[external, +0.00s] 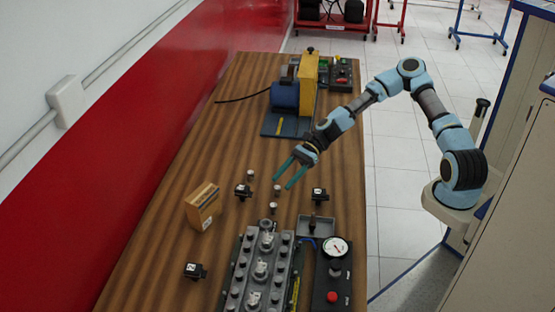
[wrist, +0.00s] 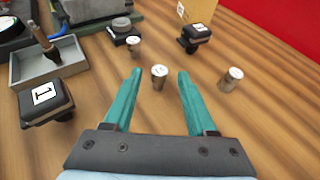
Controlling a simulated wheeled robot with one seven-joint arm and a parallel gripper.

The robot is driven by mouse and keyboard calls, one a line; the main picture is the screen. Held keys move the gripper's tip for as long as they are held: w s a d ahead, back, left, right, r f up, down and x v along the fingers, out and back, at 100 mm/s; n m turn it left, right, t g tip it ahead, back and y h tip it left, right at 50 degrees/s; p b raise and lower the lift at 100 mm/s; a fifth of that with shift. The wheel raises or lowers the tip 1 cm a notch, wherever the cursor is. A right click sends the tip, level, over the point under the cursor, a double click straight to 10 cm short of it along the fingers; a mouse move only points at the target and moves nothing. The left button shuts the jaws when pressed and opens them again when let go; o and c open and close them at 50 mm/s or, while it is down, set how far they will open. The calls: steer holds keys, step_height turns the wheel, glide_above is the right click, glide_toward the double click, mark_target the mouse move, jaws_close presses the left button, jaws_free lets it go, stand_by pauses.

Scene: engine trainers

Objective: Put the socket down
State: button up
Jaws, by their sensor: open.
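Three small metal sockets with pale tops stand upright on the wooden table. One socket (external: 277,189) is between the fingertips of my gripper (external: 282,182). In the wrist view this socket (wrist: 159,76) stands between the two teal fingers (wrist: 160,73), with a gap on both sides. My gripper is open and holds nothing. A second socket (wrist: 231,78) stands to the right of the fingers, and it shows farther back in the external view (external: 250,174). A third socket (wrist: 133,45) stands beyond the fingers, also visible in the external view (external: 273,206).
Black numbered blocks stand nearby (wrist: 45,100) (wrist: 194,37), and another lies toward the front (external: 195,270). A cardboard box (external: 203,205), a grey tray (external: 303,229) and an engine block (external: 262,270) are close. The table's far left side is clear.

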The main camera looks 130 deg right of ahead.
steer(key=v, duration=0.3)
steer(key=shift+s+r+p, duration=0.15)
steer(key=shift+r+p, duration=0.1)
steer(key=shift+p, duration=0.1)
steer(key=shift+p+v, duration=0.65)
steer(key=shift+v, duration=0.15)
steer(key=shift+f, duration=0.1)
steer(key=w+a+r+n+g+y+p, duration=0.1)
steer(key=w+a+r+n+y+p, duration=0.15)
steer(key=w+a, duration=0.45)
steer(key=w+a+r+n+g+y+p, duration=0.1)
steer(key=w+a+r+n+g, duration=0.2)
steer(key=a, duration=0.9)
steer(key=w+a+r+n+y+p, duration=0.25)
steer(key=w+a+r, duration=0.2)
steer(key=a, duration=0.45)
steer(key=s+a+f+n+g+h+b, duration=0.1)
steer(key=s+a+f+n+g, duration=0.25)
steer(key=a, duration=0.25)
steer(key=s+a+f+n+g+b, duration=0.1)
steer(key=s+a+f+n+g, duration=0.15)
steer(key=a+n, duration=0.25)
steer(key=s+d+f+n+g+h+b, duration=0.1)
steer(key=s+n+h+b, duration=0.3)
steer(key=n, duration=1.2)
steer(key=s+h, duration=0.3)
steer(key=s, duration=0.1)
steer(key=shift+s+g, duration=0.3)
steer(key=shift+s, duration=0.1)
